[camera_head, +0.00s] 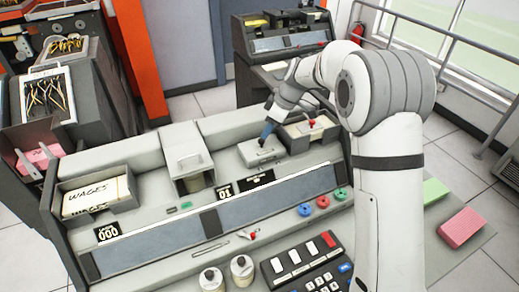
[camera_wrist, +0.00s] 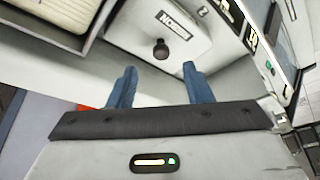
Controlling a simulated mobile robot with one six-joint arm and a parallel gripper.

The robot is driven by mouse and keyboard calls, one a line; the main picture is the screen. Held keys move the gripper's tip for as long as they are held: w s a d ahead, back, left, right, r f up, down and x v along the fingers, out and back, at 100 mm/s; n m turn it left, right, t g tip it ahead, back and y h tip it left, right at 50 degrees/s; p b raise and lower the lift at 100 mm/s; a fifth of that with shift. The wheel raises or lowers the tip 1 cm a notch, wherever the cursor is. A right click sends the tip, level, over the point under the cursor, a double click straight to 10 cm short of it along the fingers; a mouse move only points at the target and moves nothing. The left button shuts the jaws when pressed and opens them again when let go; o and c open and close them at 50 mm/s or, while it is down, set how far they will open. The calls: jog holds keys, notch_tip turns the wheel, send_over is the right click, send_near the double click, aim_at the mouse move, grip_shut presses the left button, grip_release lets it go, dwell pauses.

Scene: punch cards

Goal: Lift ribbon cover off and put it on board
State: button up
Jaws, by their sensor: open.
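A pale grey cover (camera_head: 250,160) with a small dark knob sits on the middle of the machine's rear ledge; I take it for the ribbon cover. In the wrist view the cover (camera_wrist: 185,55) carries a printed label and a round black knob (camera_wrist: 160,48). My gripper (camera_head: 266,136) is just above the cover in the head view. In the wrist view my gripper (camera_wrist: 160,70) has its blue fingers apart and empty, with the knob just beyond the tips and between them in the picture. I cannot tell which surface is the board.
An open compartment with a red knob (camera_head: 311,123) is right of the cover. A grey hood (camera_head: 187,160) stands left of it, beside a card tray marked WAGES (camera_head: 97,196). Pink (camera_head: 461,228) and green (camera_head: 434,191) blocks lie on a pale side surface (camera_head: 420,212) with bare room.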

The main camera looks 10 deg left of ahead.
aim_at(262, 140)
jog(key=x, duration=0.5)
jog(key=shift+s+f, duration=0.1)
jog(key=shift+f, duration=0.25)
jog(key=shift+r, duration=0.1)
grip_shut()
